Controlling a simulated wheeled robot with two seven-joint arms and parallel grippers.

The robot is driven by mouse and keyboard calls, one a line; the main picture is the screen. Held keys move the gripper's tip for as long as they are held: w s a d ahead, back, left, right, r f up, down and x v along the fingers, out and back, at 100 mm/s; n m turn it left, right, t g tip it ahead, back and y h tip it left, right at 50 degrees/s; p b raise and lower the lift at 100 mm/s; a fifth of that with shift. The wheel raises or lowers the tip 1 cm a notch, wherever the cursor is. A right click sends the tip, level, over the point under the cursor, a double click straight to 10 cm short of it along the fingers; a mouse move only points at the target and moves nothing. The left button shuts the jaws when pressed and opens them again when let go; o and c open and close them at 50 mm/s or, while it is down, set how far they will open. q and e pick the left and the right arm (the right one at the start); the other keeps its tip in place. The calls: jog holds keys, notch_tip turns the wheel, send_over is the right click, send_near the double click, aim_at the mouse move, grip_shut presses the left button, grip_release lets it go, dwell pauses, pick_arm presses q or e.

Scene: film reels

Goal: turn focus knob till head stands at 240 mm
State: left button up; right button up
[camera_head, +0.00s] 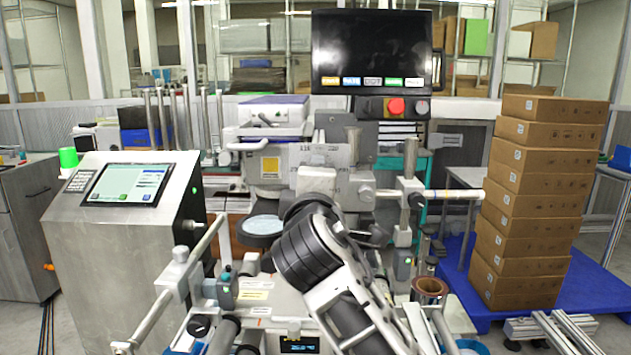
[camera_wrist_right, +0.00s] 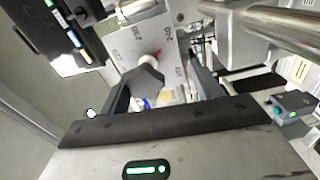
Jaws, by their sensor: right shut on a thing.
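The focus knob (camera_wrist_right: 145,82) is a grey lobed knob with a red mark at its top, in the right wrist view. My right gripper (camera_wrist_right: 158,78) is shut on the knob, with a dark finger at each side. In the head view the dial plate (camera_head: 320,153) is partly visible, and my right arm hides the knob and fingers. A small lit readout (camera_head: 299,345) is at the bottom; its digits are not legible. My left gripper is not in view.
A dark monitor (camera_head: 371,48) with a red button (camera_head: 396,105) below it stands above the machine. A console with a touchscreen (camera_head: 128,185) is at the left. Stacked cartons (camera_head: 535,200) stand on a blue pallet (camera_head: 585,282) at the right. Metal rods (camera_head: 450,194) project near my right arm.

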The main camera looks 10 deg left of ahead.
jog(key=shift+w+d+f, duration=0.15)
jog(key=shift+w, duration=0.05)
dwell(0.6)
pick_arm(q)
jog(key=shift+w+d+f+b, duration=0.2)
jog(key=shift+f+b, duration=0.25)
jog(key=shift+b, duration=0.8)
pick_arm(e)
jog(key=v, duration=1.6)
jog(key=shift+r, duration=0.2)
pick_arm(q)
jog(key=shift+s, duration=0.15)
pick_arm(e)
jog(key=shift+s, duration=0.15)
